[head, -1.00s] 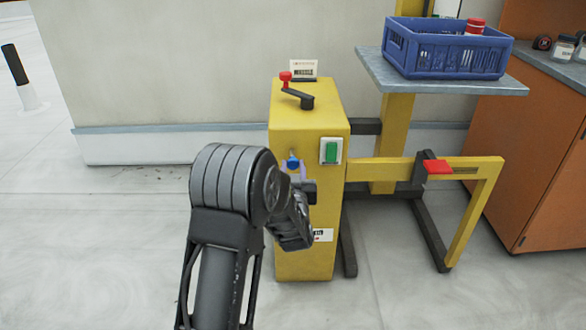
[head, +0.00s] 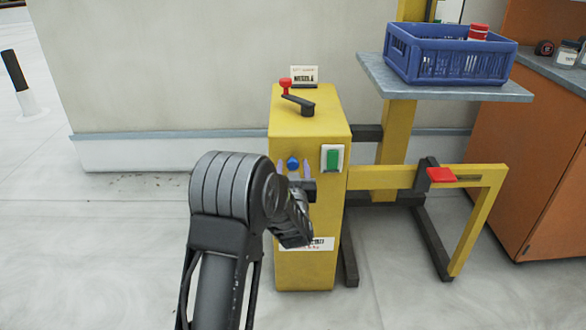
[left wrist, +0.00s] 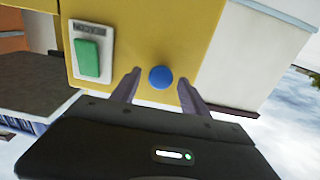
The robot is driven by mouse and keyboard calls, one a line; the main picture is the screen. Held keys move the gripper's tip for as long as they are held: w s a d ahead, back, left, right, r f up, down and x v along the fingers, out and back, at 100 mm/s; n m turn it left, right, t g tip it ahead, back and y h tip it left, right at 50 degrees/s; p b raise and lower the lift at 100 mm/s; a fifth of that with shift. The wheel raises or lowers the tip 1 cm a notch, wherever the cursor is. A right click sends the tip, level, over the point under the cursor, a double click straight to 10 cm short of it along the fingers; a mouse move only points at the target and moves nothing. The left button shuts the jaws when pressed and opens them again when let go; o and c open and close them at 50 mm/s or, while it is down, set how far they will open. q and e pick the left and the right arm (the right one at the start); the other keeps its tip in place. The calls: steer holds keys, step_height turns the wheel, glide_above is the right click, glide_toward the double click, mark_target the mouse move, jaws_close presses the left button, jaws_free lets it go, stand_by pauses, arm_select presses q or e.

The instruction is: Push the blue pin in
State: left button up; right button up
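The blue pin (head: 293,163) shows as a round blue knob on the front of the yellow box (head: 300,265). It also shows in the left wrist view (left wrist: 161,77), between my two fingers. My left gripper (head: 293,168) is open in front of the box, with one pale purple finger on each side of the knob. In the left wrist view the fingers (left wrist: 158,88) stand apart from the knob, with gaps on both sides. I cannot tell how deep the pin sits. My right gripper is not in view.
A green button (head: 333,158) is right of the pin. A red-knobbed crank (head: 298,101) and a small sign (head: 305,76) are on top of the box. A yellow frame with a red pad (head: 441,175) extends right. A blue crate (head: 450,62) stands on a grey shelf (head: 505,92).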

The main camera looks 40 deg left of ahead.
arm_select(q)
steer(key=p+v, duration=0.1)
steer(key=v, duration=0.6)
steer(key=shift+s+d, duration=0.25)
steer(key=shift+s, duration=0.05)
steer(key=shift+f, duration=0.1)
stand_by(0.4)
